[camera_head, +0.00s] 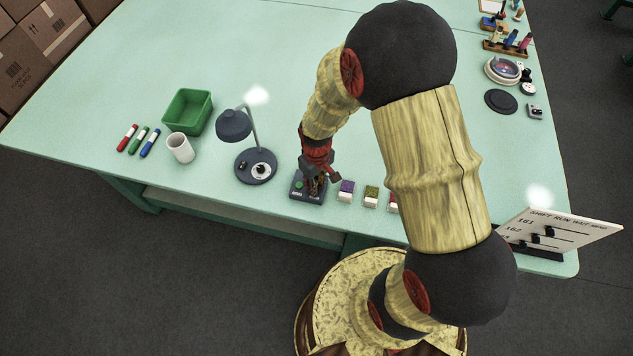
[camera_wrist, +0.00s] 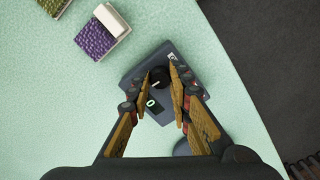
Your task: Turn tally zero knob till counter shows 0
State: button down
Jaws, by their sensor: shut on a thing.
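The tally counter is a dark grey box (camera_wrist: 139,84) under my gripper in the wrist view. It also shows near the table's front edge in the head view (camera_head: 298,194). The black zero knob (camera_wrist: 159,74) stands on its top face. My gripper (camera_wrist: 166,72) is shut on the knob, with a finger at each side of it. In the head view my gripper (camera_head: 315,182) is over the counter and hides part of it. The small display (camera_wrist: 153,104) shows between the fingers. It has a pale digit that looks like 0, though it is tiny.
Purple (camera_head: 346,190) and green (camera_head: 371,196) tuft samples lie right of the counter. A desk lamp (camera_head: 254,166), a white cup (camera_head: 180,148) and a green bin (camera_head: 187,110) stand to its left. A white board (camera_head: 560,238) stands at the right corner. The table's middle is clear.

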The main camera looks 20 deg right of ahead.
jog(key=m+p, duration=0.1)
jog(key=m, duration=0.5)
jog(key=shift+m, duration=0.3)
dwell(0.5)
jog(key=c, duration=1.7)
grip_release()
jog(key=shift+c, duration=0.2)
jog(key=shift+o, duration=0.6)
jog(key=shift+r, duration=0.15)
notch_tip(320, 180, up, 12)
